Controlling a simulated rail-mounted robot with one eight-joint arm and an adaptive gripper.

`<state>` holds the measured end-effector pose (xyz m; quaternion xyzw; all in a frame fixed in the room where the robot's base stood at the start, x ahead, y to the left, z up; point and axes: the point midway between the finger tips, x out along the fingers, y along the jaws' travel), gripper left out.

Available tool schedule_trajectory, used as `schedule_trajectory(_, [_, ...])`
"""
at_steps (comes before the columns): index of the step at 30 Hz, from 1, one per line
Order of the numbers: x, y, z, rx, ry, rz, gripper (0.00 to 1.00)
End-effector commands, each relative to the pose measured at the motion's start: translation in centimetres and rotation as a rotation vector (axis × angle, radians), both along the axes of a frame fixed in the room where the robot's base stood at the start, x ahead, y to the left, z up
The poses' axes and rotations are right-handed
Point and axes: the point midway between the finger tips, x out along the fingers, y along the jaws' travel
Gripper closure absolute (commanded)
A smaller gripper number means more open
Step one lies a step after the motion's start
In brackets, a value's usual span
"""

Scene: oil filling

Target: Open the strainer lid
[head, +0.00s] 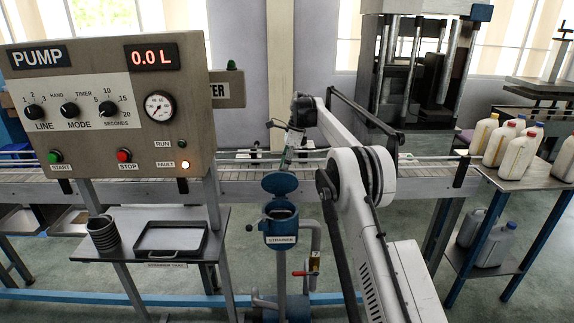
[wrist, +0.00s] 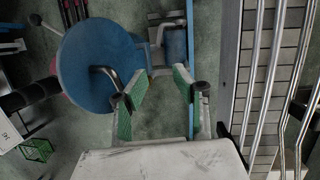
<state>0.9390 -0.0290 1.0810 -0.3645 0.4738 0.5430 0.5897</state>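The strainer (head: 281,230) stands on a post in front of the conveyor, its mouth showing in the head view. Its blue round lid (head: 279,184) is tilted up above the back of the mouth. In the wrist view the lid (wrist: 88,52) is a large blue disc at upper left, with a bent metal handle (wrist: 104,74). My gripper (head: 288,156) is just above the lid, pointing down. In the wrist view its green-padded fingers (wrist: 162,82) are apart with nothing held between them. The left finger is beside the handle; I cannot tell whether they touch.
The pump panel (head: 105,105) stands to the left, above a table with a strainer tray (head: 172,238) and stacked dark cups (head: 104,236). The conveyor (head: 240,187) runs behind. A red-handled valve (head: 303,273) is below the strainer. Bottles (head: 517,157) stand on the right table.

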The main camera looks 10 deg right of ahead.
Motion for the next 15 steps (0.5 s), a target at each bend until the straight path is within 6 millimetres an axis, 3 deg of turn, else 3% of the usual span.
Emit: schedule_trajectory(15, [-3.7,0.8,1.0,-0.030,-0.008,0.092,0.73])
